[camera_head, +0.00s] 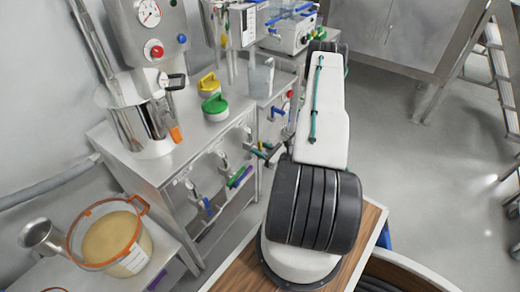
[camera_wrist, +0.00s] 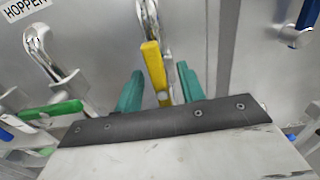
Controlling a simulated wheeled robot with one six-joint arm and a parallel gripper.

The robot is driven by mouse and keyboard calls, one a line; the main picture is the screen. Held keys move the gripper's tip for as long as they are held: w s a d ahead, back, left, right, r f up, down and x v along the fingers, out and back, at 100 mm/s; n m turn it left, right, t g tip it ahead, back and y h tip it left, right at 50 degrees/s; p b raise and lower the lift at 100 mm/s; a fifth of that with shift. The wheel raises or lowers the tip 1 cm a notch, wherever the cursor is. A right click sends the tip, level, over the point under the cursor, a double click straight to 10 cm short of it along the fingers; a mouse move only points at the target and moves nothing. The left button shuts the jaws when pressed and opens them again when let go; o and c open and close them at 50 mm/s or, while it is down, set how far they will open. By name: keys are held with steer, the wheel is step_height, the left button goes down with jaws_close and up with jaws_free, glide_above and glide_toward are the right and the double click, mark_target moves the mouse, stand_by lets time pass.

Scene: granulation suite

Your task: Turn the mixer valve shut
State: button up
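A yellow valve lever (camera_wrist: 155,68) hangs from a metal fitting on a steel panel in the wrist view. My gripper (camera_wrist: 160,88) has its two teal fingers apart, one on each side of the yellow lever. A gap shows at least on the left of the lever; contact on the right is hard to tell. In the head view my gripper (camera_head: 267,152) is at the cabinet's front corner, small and partly hidden by my arm. No label naming the mixer is readable; a plate reading HOPPER (camera_wrist: 22,9) is at the upper left of the wrist view.
A green handle (camera_wrist: 52,109) is to the left and a blue handle (camera_wrist: 304,20) to the upper right. A tub (camera_head: 110,238) stands at lower left.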

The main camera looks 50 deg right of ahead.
steer(key=shift+w, duration=0.1)
jaws_close()
steer(key=shift+m, duration=0.3)
steer(key=m, duration=0.3)
steer(key=shift+d+m, duration=0.15)
steer(key=shift+m, duration=0.15)
steer(key=m, duration=0.4)
steer(key=shift+d+f+m, duration=0.2)
steer(key=shift+m, duration=0.1)
steer(key=m, duration=0.4)
steer(key=shift+d+f+m, duration=0.1)
steer(key=shift+f+m, duration=0.05)
steer(key=shift+m, duration=0.15)
steer(key=shift+f+m, duration=0.15)
steer(key=shift+m, duration=0.95)
steer(key=shift+f+m, duration=0.1)
steer(key=shift+m, duration=1)
